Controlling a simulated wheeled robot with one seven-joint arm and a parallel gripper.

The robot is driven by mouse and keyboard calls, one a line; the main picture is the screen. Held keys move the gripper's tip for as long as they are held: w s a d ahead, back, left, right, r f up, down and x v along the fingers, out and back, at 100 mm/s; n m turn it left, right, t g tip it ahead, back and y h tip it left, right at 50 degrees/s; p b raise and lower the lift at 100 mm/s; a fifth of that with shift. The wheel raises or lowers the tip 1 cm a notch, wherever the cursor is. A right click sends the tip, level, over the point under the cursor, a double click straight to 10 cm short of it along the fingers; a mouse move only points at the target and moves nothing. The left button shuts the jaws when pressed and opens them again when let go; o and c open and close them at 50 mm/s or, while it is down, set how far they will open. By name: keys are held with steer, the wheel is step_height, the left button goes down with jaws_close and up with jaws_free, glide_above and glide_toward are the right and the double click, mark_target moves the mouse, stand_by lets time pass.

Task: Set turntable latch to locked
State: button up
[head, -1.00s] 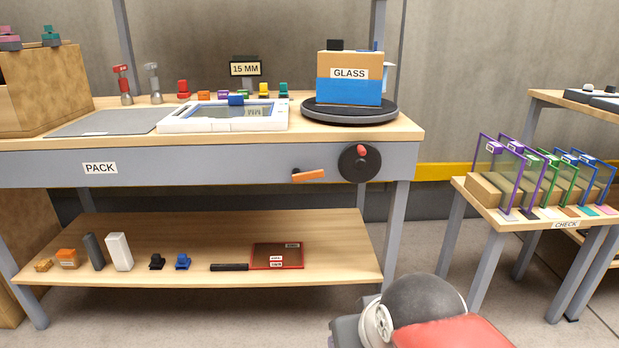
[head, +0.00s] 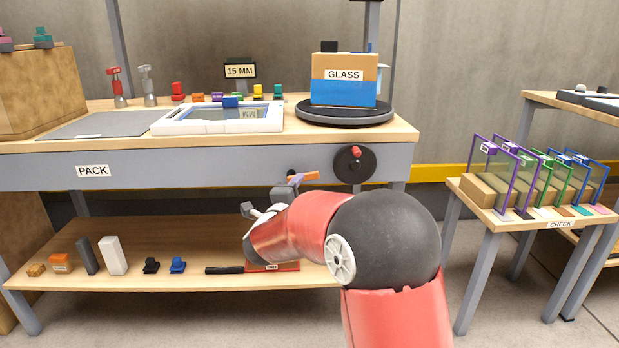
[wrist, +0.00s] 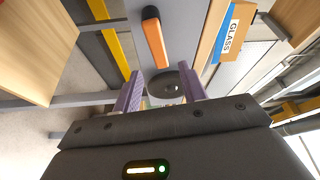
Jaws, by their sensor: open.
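The turntable (head: 345,117) is a dark round plate on the bench top, bearing the GLASS box (head: 344,92). On the bench's front rail below it is an orange lever (head: 304,175) on a dark pivot, probably the latch, lying nearly level with its free end to the right. In the wrist view the lever (wrist: 155,40) shows whole, beyond and above the fingertips. My gripper (head: 303,181) is just in front of the lever in the head view, partly hidden by my arm. In the wrist view its purple fingers (wrist: 160,88) are apart, with nothing held.
A black dial (head: 354,168) with a red knob (head: 354,152) sits right of the lever; its dark disc shows between my fingers in the wrist view. A lower shelf (head: 120,284) holds small items. The CHECK table (head: 520,222) with framed panes stands to the right.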

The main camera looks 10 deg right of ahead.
mark_target(310, 178)
steer(key=p+x, duration=0.1)
steer(key=x, duration=0.6)
steer(key=shift+w+d, duration=0.3)
jaws_close()
